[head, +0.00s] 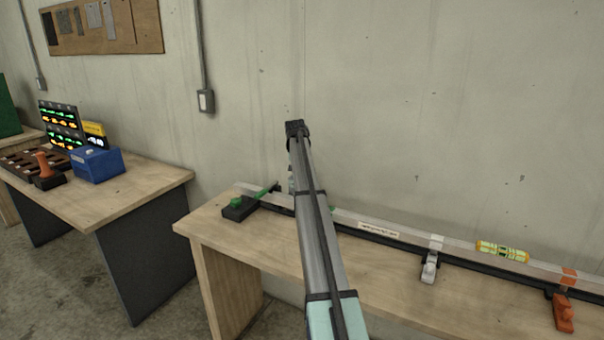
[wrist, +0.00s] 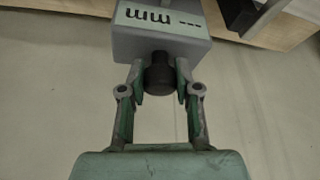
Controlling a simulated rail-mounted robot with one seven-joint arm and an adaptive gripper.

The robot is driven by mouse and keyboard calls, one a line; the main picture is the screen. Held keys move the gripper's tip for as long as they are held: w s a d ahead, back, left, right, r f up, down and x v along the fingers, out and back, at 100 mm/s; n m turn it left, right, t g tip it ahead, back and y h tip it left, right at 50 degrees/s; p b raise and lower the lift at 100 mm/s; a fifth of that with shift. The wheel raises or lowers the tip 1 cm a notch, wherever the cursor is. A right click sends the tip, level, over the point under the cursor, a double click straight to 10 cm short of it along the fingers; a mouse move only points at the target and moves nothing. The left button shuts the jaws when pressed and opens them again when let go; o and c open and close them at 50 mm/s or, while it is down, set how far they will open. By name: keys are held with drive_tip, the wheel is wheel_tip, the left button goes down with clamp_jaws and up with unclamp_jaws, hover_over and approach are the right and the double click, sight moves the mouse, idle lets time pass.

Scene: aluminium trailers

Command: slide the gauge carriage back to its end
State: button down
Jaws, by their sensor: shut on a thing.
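The gauge carriage (wrist: 155,45) is a grey block with a pale "mm ---" display, at the top of the wrist view. A round black knob (wrist: 160,80) sticks out of it towards me. My gripper (wrist: 160,88) is shut on this knob, one finger on each side. In the head view my arm crosses the bench and hides most of the gripper and the carriage. The long rail (head: 395,235) runs along the back of the bench, passing behind my arm.
A white clamp (head: 430,265), a yellow-green level vial (head: 503,251) and an orange clamp (head: 563,312) are along the right part of the rail. The bench top (head: 270,245) is bare in front. Another bench at left holds a blue box (head: 97,165).

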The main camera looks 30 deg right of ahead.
drive_tip(key=shift+w, duration=0.2)
drive_tip(key=c, duration=1.2)
unclamp_jaws()
drive_tip(key=shift+a, duration=0.1)
drive_tip(key=o, duration=0.4)
drive_tip(key=shift+w, duration=0.1)
drive_tip(key=shift+r, duration=0.1)
drive_tip(key=v, duration=1.2)
